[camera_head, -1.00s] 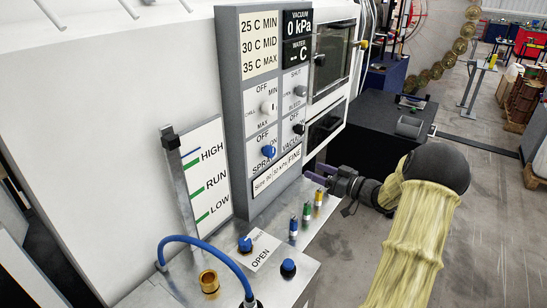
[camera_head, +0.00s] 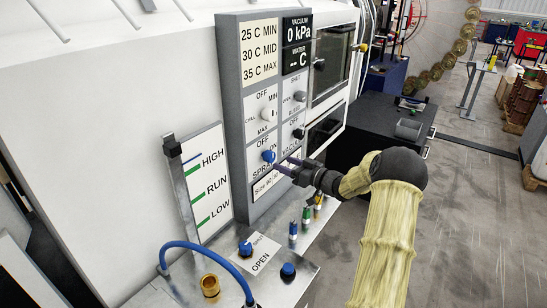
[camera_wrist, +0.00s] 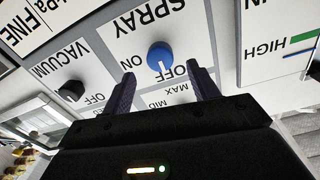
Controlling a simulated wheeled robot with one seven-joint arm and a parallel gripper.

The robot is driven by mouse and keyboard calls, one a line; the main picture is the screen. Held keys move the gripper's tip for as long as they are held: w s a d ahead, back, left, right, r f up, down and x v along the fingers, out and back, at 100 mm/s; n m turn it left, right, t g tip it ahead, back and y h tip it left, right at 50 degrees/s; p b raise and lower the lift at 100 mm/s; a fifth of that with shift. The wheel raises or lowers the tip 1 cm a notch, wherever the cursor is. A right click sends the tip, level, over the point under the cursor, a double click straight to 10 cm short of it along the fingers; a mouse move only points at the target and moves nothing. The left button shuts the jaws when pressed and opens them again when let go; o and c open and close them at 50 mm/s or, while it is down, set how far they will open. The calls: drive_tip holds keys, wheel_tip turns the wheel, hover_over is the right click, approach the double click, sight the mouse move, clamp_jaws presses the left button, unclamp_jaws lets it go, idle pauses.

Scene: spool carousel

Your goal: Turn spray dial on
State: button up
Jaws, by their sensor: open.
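The blue spray dial (camera_head: 268,156) is on the grey control panel, beside the SPRAY label. It also shows in the wrist view (camera_wrist: 160,57), upside down, between the ON and OFF words; its pale mark points roughly toward OFF. My gripper (camera_head: 287,165) is close to the panel, just right of the dial in the head view. In the wrist view its two dark fingers (camera_wrist: 160,76) are spread, one on each side of the dial's line, with nothing between them. Contact with the dial cannot be told.
The black vacuum dial (camera_head: 298,132) is right of the spray dial, and the white temperature dial (camera_head: 267,114) is above it. Below is a metal bench with blue knobs (camera_head: 245,248), several coloured fittings (camera_head: 306,216) and a blue hose (camera_head: 205,248). Open floor lies to the right.

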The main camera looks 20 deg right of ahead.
sight(273, 158)
drive_tip(key=p+x, duration=0.1)
drive_tip(key=x, duration=0.5)
drive_tip(key=c, duration=1)
